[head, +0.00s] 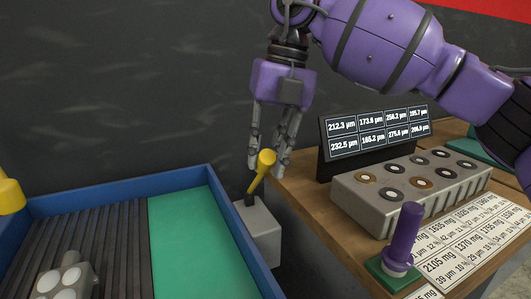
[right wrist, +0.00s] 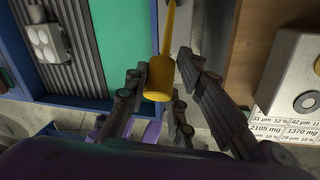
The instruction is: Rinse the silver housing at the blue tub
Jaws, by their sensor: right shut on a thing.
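The silver housing (head: 63,278) lies on the dark ribbed part of the blue tub (head: 110,188), at the lower left of the head view, with pale round faces upward. It also shows at the upper left of the right wrist view (right wrist: 47,42). My right gripper (head: 268,166) is shut on a yellow-handled tool (head: 262,165) just right of the tub. The tool slants down to a grey block (head: 262,232); whether its tip is still in the block I cannot tell. The yellow handle (right wrist: 160,78) shows between the fingers in the right wrist view. My left gripper is out of view.
A green mat (head: 188,235) fills the tub's right part. A yellow fitting (head: 10,195) is at the left edge. The wooden bench (head: 300,190) at right bears a display (head: 375,140), a grey block with several bores (head: 405,185), a purple plug (head: 403,238) and label cards.

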